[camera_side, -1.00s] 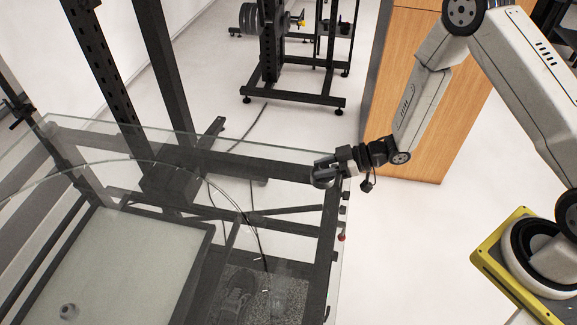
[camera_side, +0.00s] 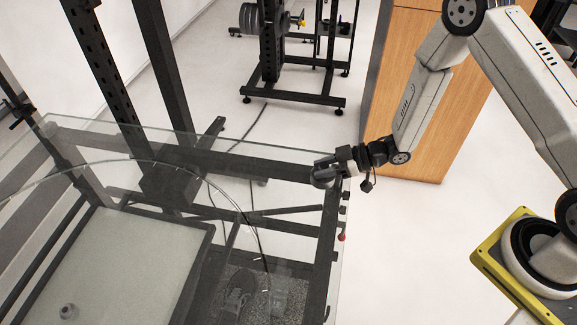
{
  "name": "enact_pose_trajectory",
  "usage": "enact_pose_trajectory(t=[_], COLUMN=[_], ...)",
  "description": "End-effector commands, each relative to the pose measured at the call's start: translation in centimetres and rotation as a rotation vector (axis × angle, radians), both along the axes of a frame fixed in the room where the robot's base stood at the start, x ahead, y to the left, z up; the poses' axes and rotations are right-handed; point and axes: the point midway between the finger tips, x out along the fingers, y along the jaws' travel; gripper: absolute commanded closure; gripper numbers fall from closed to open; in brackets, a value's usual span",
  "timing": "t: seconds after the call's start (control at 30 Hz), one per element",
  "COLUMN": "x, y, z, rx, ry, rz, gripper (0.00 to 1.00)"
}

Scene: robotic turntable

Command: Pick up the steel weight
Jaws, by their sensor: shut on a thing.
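My gripper (camera_side: 325,170) is at the right end of the glass-topped frame, near its far right corner. It is shut on a small, rounded, dark grey metal piece that looks like the steel weight (camera_side: 323,181). The fingers and the small size hide most of its shape. I cannot tell whether its underside touches the glass. Another small round metal piece (camera_side: 68,311) shows at the lower left, over the pale panel, apart from my gripper.
A clear glass top (camera_side: 270,215) with a curved disc edge lies over a dark metal frame (camera_side: 240,165). Dark uprights (camera_side: 165,70) rise at the left. A wooden cabinet (camera_side: 440,125) stands behind my arm. A weight rack (camera_side: 290,95) stands at the back.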

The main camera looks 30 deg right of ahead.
Motion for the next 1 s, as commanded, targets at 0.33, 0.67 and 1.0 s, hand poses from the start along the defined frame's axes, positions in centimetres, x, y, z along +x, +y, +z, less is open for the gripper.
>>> enact_pose_trajectory(t=[0.33, 0.67, 1.0], x=[0.1, 0.2, 0.1], y=[0.0, 0.0, 0.0], z=[1.3, 4.5, 8.2], rx=[0.002, 0.001, 0.001], ry=[-0.005, -0.007, -0.007], rz=[0.0, 0.0, 0.0], gripper=[1.0, 1.0, 1.0])
